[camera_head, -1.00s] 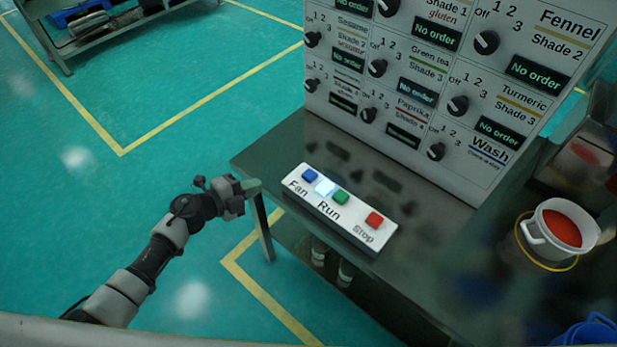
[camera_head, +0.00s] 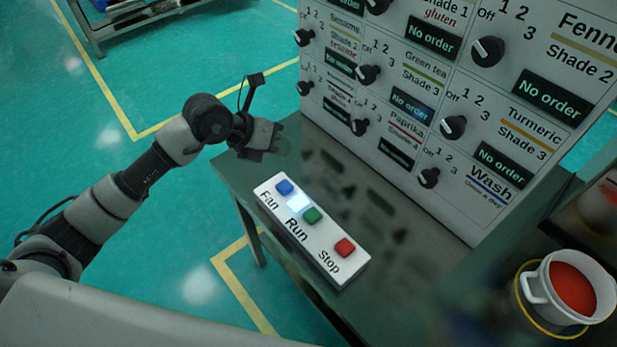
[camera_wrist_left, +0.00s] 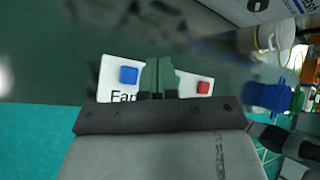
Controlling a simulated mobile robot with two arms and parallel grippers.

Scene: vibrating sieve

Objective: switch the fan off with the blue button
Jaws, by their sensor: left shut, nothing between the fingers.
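The blue button (camera_head: 285,187) sits at the far left end of the white button panel (camera_head: 322,262), above the word "Fan". A lit whitish square (camera_head: 298,203) is beside it. My left gripper (camera_head: 280,146) is above the table's far left corner, just beyond the blue button and apart from it, shut and empty. In the left wrist view its green fingers (camera_wrist_left: 158,76) are together and cover the middle of the panel. The blue button (camera_wrist_left: 128,75) shows to their left there. My right gripper is not in view.
The panel also has a green button (camera_head: 313,215) and a red button (camera_head: 345,247). A tall white board (camera_head: 455,190) with several knobs stands behind on the table. A white bucket (camera_head: 535,288) with red content is at the right.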

